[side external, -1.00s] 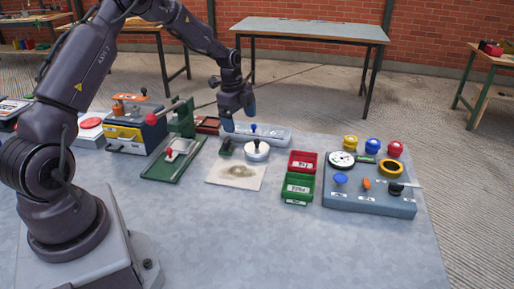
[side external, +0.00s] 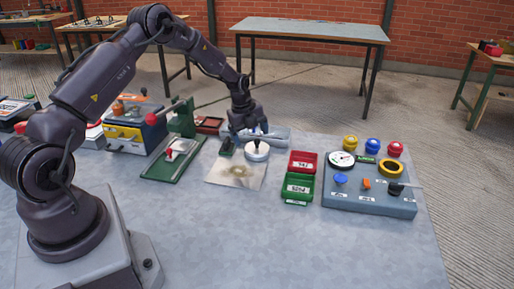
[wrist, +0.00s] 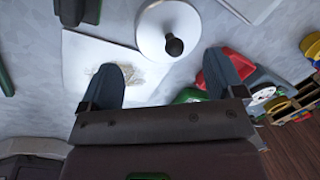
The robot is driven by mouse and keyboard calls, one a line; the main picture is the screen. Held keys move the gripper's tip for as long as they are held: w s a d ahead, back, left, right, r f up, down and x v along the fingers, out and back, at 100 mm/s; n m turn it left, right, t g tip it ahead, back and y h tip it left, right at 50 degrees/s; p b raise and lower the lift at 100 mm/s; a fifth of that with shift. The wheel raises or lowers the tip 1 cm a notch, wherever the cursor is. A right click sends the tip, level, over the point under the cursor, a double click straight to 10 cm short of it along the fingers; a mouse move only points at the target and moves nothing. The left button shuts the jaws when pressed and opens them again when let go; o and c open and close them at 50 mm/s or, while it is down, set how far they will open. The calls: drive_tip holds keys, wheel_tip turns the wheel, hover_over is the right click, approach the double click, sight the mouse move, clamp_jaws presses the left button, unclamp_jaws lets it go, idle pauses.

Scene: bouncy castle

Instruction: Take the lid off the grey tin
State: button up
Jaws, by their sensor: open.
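The tin (side external: 257,154) is a low, round, pale tin on the workbench, beside the back right corner of a stained pale sheet. Its lid shows in the wrist view as a white disc (wrist: 160,38) with a dark round knob (wrist: 173,46). The lid looks seated, and the tin's wall is mostly hidden from above. My gripper (side external: 249,131) is open and empty, above and close to the tin in the side view. In the wrist view my gripper (wrist: 164,72) has its fingers spread, with the knob ahead, between their lines and nearer the right finger.
A dark green block (side external: 226,147) stands left of the tin. A long grey box (side external: 281,134) lies behind it. Red (side external: 302,162) and green (side external: 297,187) bins stand to the right, near a control panel (side external: 370,203). The front of the bench is clear.

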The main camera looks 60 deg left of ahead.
sight(253, 149)
drive_tip(key=f, duration=0.4)
drive_tip(key=shift+w+f, duration=0.2)
drive_tip(key=shift+w, duration=0.15)
drive_tip(key=c, duration=1)
drive_tip(key=shift+r, duration=0.1)
